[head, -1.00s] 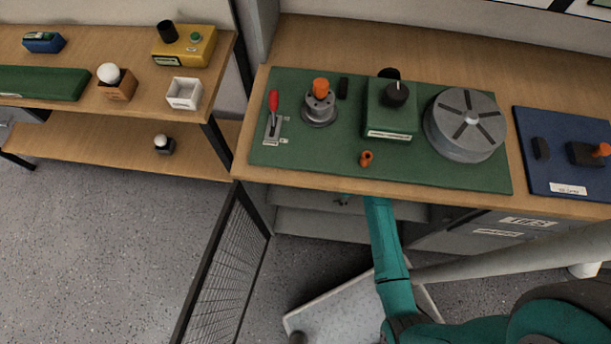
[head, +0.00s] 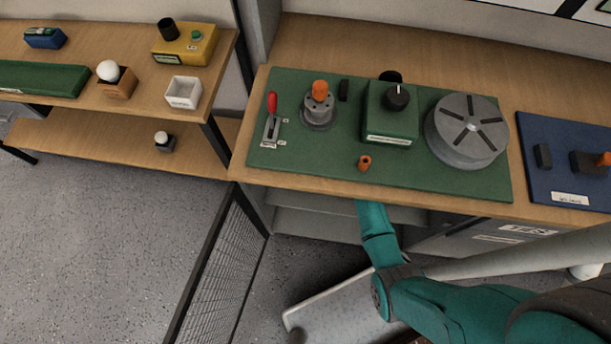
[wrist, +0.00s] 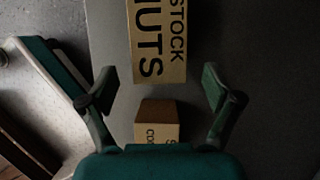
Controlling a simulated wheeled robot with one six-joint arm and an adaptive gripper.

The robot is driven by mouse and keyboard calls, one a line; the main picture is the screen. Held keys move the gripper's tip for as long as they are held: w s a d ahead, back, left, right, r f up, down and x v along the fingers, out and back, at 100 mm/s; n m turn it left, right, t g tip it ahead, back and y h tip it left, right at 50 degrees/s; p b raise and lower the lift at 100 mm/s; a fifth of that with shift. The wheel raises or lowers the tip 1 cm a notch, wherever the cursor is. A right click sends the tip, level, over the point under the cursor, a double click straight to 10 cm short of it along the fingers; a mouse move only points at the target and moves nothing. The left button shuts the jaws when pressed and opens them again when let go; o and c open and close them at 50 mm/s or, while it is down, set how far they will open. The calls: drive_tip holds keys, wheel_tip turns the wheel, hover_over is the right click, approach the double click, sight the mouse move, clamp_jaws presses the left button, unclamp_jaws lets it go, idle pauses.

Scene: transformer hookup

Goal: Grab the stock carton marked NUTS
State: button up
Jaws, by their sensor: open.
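The stock carton marked NUTS (wrist: 158,45) is a brown cardboard box with black lettering at the top middle of the wrist view. Its upper part runs out of the frame. My gripper (wrist: 160,85) is open, with one finger on each side of the view and nothing between the fingertips but the near end of the carton and the grey surface. I cannot tell how far below the fingers the carton lies. In the head view, my gripper and the carton are hidden under the workbench top.
A smaller brown carton (wrist: 158,122) with partly hidden lettering sits just below the NUTS carton, close to my gripper's palm. The workbench (head: 225,180) carries a green board (head: 300,165) with fixtures. A mesh fence panel (head: 220,260) stands at the left.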

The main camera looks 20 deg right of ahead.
drive_tip(key=w+a, duration=0.2)
drive_tip(key=a, duration=0.1)
drive_tip(key=shift+a, duration=0.1)
drive_tip(key=x, duration=0.4)
drive_tip(key=shift+a+f, duration=0.15)
drive_tip(key=shift+f, duration=0.15)
drive_tip(key=shift+w+f, duration=0.1)
drive_tip(key=shift+f, duration=0.1)
drive_tip(key=shift+f, duration=0.25)
drive_tip(key=shift+c, duration=0.2)
drive_tip(key=c, duration=1.6)
clamp_jaws()
drive_tip(key=shift+r, duration=0.2)
